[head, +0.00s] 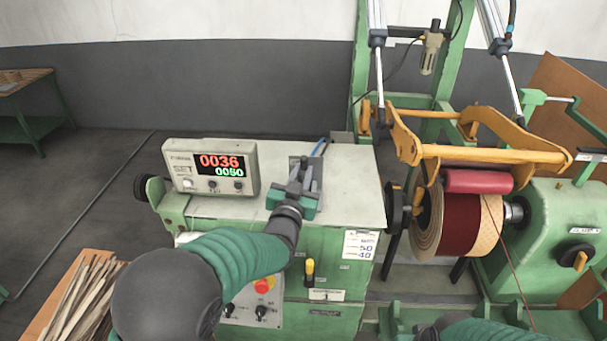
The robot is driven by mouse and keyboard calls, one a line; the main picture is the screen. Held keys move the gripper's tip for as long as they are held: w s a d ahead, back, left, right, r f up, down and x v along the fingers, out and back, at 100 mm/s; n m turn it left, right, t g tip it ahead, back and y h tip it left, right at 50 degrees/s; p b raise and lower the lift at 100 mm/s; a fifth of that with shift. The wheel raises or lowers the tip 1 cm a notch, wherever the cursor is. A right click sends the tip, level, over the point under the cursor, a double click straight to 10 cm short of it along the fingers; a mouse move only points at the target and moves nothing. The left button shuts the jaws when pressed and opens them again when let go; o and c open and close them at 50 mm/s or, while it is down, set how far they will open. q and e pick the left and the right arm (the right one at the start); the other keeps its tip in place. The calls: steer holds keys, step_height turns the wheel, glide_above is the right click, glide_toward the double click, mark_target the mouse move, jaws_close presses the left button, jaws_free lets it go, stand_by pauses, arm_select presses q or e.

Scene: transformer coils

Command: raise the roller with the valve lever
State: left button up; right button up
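The red roller (478,181) hangs in a yellow frame (484,153) and lies at the top of the dark red coil (459,222), seemingly touching it. The valve (315,165), with a blue tube behind it, sits on the pale cabinet top. My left gripper (301,172) is at the valve, its fingers pointing away from me. The gripper hides much of the valve and its lever, so I cannot tell whether the fingers hold the lever. My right forearm shows at the bottom edge; its gripper is out of view.
A counter box (211,167) with red and green digits stands left of my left gripper. A yellow-and-black handle (310,271) and a red button (263,285) are on the cabinet front. The cabinet top's right side is clear.

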arm_select(q)
steer(key=shift+a+f, duration=0.15)
steer(key=shift+a, duration=0.05)
jaws_close()
steer(key=shift+s+d, duration=0.15)
steer(key=shift+d, duration=0.4)
arm_select(e)
steer(key=shift+a, duration=0.2)
